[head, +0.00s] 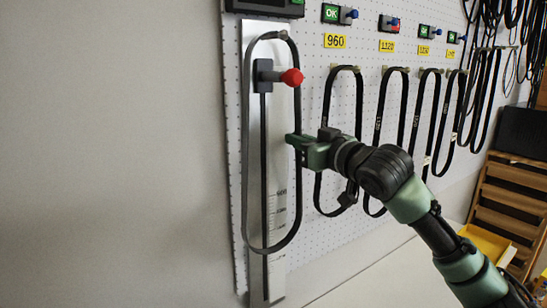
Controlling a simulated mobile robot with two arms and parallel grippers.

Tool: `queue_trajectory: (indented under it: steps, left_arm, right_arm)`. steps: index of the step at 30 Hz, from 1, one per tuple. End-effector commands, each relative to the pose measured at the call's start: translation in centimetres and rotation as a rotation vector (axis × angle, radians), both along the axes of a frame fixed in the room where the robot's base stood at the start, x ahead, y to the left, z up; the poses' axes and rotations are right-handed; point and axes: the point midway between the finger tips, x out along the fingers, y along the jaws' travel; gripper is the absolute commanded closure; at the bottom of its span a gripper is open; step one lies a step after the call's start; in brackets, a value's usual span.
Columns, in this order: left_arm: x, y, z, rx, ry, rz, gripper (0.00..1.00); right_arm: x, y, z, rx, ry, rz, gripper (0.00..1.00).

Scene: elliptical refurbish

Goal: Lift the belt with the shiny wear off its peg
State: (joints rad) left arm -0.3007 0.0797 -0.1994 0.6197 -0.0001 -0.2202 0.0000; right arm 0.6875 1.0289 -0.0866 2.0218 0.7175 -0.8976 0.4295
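A long belt (246,150) hangs as a loop from a peg at the top of the measuring board on the left. Its left strand looks paler and greyer than its dark right strand. Several other dark belts hang on the pegboard, one under the 960 label (328,100); I cannot make out clear shiny wear on them. My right gripper (293,138) is at the right strand of the long belt, about mid-height. Its fingertips overlap the strand, and I cannot tell whether they are closed on it. My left gripper is not in view.
The measuring board (279,200) carries a slider with a red knob (292,77) inside the belt loop. A yellow bin (487,243) and wooden rack (512,195) stand at right. The left wall is bare.

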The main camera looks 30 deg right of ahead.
Motion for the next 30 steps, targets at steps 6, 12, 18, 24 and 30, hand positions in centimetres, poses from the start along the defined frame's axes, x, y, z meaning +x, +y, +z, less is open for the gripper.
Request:
queue_trajectory:
  steps: [6,12,18,24,30]
  left_arm:
    - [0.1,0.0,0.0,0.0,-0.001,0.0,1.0]
    - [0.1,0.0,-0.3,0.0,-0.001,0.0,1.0]
    - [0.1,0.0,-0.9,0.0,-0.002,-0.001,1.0]
    - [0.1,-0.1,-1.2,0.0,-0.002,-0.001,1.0]
    - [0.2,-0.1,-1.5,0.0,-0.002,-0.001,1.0]
  right_arm:
    - [0.0,0.0,0.0,0.0,0.0,0.0,1.0]
    - [-0.1,0.0,0.2,0.0,-0.001,-0.001,1.0]
    - [-0.4,-0.1,1.7,0.001,-0.005,-0.003,1.0]
    - [-0.4,0.0,4.6,0.003,-0.007,-0.001,1.0]
    - [-0.5,0.0,7.4,0.002,-0.006,-0.001,1.0]
